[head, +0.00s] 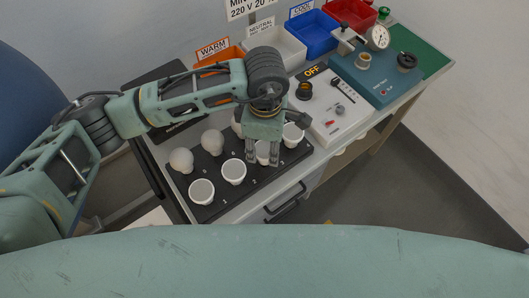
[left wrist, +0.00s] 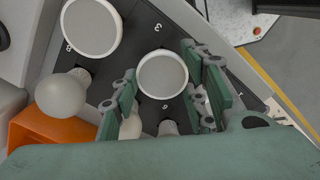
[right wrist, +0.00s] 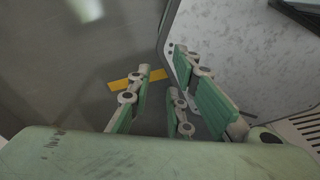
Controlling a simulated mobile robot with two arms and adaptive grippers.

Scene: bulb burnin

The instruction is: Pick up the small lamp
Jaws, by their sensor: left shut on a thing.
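The dark rack (head: 222,205) holds several white lamps: round bulbs (head: 181,160) at the back and wide, flat-faced lamps (head: 233,171) in front. My left gripper (head: 263,158) points down over the rack's right part, shut on a flat-faced lamp (head: 263,148). In the left wrist view this lamp (left wrist: 163,74) shows between the two fingers; its base is hidden. I cannot tell whether it is clear of the rack. A round bulb (left wrist: 61,97) stands to the left there. My right gripper (right wrist: 167,97) is open and empty above the floor, outside the head view.
Behind the rack stand orange (head: 222,56), white (head: 277,45), blue (head: 312,32) and red (head: 350,12) bins. A white box (head: 333,105) with an OFF sign and a teal tester (head: 376,75) with a gauge stand to the right. Another flat-faced lamp (head: 293,134) is close beside my left gripper.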

